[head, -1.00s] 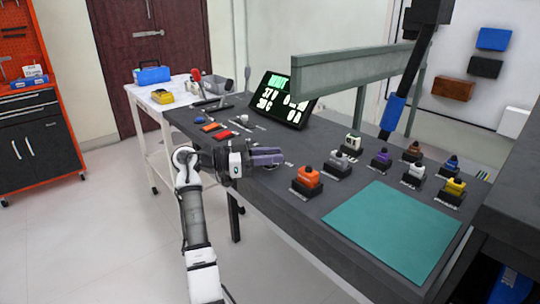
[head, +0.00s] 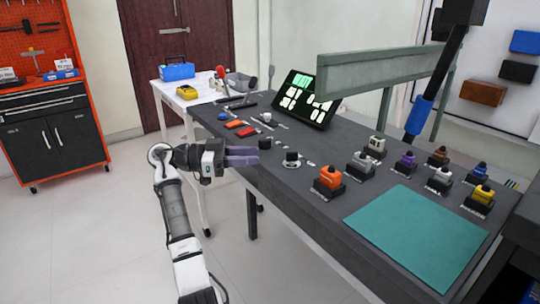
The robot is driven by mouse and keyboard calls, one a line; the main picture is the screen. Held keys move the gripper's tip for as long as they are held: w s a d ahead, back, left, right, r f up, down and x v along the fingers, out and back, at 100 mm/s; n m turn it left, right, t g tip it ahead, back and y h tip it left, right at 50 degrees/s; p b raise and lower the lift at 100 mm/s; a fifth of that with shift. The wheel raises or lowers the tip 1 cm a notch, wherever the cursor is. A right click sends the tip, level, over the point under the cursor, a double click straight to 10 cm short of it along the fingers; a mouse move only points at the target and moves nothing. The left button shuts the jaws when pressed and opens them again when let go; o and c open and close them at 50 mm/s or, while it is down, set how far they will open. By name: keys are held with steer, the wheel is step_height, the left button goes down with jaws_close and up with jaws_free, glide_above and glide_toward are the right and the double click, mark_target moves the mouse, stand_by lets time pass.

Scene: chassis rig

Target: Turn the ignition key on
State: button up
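My gripper (head: 243,156) is at the left front edge of the dark bench (head: 318,195) in the head view. Its two purple fingers point right, with a narrow gap between them, and nothing shows in it. A small round black-and-white knob (head: 292,159) stands on the bench to the right of the fingertips, apart from them. A small dark grey part (head: 265,143) sits just beyond the fingers. Either may be the ignition key's switch; the key itself is too small to make out, and its position cannot be told.
Several coloured connector blocks, one of them orange (head: 328,179), stand right of the knob, beside a teal mat (head: 415,232). A lit display panel (head: 305,98) and a grey beam (head: 385,70) stand behind. A white cart (head: 206,87) is at the back left.

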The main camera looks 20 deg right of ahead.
steer(key=shift+w+a, duration=0.25)
steer(key=shift+a, duration=0.9)
